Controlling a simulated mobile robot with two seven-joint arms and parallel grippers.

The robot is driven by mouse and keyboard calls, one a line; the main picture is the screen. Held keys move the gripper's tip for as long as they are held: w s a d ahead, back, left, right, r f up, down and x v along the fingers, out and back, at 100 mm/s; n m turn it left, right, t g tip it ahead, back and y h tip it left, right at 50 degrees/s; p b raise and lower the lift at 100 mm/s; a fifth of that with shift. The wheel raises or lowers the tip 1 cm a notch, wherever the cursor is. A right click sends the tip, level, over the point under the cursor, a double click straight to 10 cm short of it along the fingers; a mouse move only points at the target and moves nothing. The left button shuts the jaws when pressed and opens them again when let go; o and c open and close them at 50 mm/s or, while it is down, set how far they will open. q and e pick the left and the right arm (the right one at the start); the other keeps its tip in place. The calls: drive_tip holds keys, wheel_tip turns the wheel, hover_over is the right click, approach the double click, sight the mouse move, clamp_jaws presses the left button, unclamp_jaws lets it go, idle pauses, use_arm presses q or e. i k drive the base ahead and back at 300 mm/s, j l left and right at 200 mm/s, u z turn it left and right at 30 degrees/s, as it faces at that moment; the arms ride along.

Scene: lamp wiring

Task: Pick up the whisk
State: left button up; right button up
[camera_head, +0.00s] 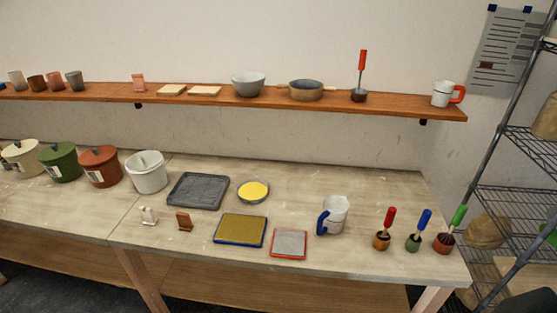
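I cannot make out for sure which tool is the whisk. A red-handled tool (362,62) stands upright in a small dark cup (359,96) on the wall shelf. On the table's right end, a red-handled tool (389,219), a blue-handled tool (424,221) and a green-handled tool (458,216) stand in small pots, tilted a little to the right. The heads of these tools are hidden in their holders or too small to tell. Neither of my grippers is in view.
The wooden shelf (200,99) holds cups, bowls, a pan (306,89) and a mug (443,94). On the table (300,185) are lidded pots, a dark tray (198,190), a yellow-filled dish (253,191), two shallow trays and a white pitcher (335,214). A wire rack (510,190) stands right.

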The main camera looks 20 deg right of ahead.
sight(462, 210)
drive_tip(key=z, duration=1)
